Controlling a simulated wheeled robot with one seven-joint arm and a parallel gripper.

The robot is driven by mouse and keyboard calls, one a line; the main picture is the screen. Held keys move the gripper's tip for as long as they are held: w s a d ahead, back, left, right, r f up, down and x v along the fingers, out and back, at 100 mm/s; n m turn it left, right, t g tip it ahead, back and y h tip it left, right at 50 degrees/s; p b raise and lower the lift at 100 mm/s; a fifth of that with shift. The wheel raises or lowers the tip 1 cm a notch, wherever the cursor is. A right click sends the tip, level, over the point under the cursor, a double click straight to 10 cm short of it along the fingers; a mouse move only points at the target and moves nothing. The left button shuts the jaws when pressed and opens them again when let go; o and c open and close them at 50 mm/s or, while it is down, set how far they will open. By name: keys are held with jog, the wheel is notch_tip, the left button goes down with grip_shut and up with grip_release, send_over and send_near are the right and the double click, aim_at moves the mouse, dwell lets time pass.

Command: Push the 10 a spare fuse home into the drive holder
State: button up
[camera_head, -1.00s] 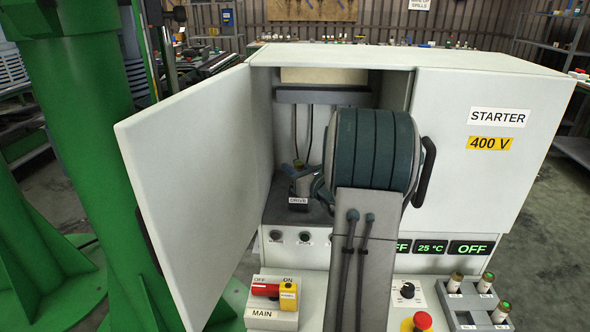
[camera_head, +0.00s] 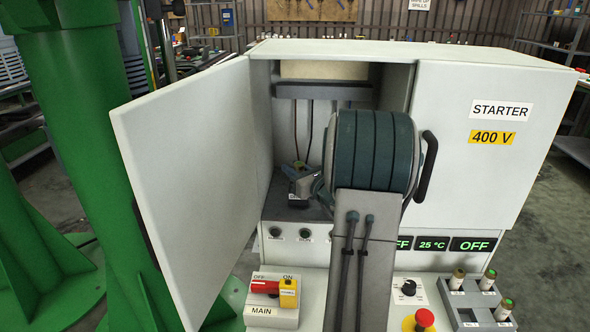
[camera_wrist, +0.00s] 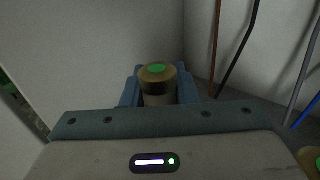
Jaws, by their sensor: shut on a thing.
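The fuse (camera_wrist: 158,84) has a brass-coloured cap with a green top and a pale body. In the wrist view it stands between the blue fingers of my gripper (camera_wrist: 157,92), which are shut on it. In the head view my gripper (camera_head: 302,180) is inside the open cabinet, low over the drive holder (camera_head: 298,202). The dark holder and its label are mostly hidden by the fingers. I cannot tell how deep the fuse sits in it.
The open cabinet door (camera_head: 190,180) stands to the left of my arm. Cables (camera_head: 303,130) hang behind the gripper. Another brass cap (camera_wrist: 312,160) shows at the wrist view's lower right. A grey rack (camera_head: 480,308) holds several fuses outside, near a red button (camera_head: 424,319).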

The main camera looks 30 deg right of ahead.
jog(key=shift+f+b, duration=0.95)
jog(key=shift+f, duration=0.05)
jog(key=o, duration=1.1)
jog(key=s, duration=0.9)
jog(key=s+d, duration=0.1)
jog(key=s, duration=0.4)
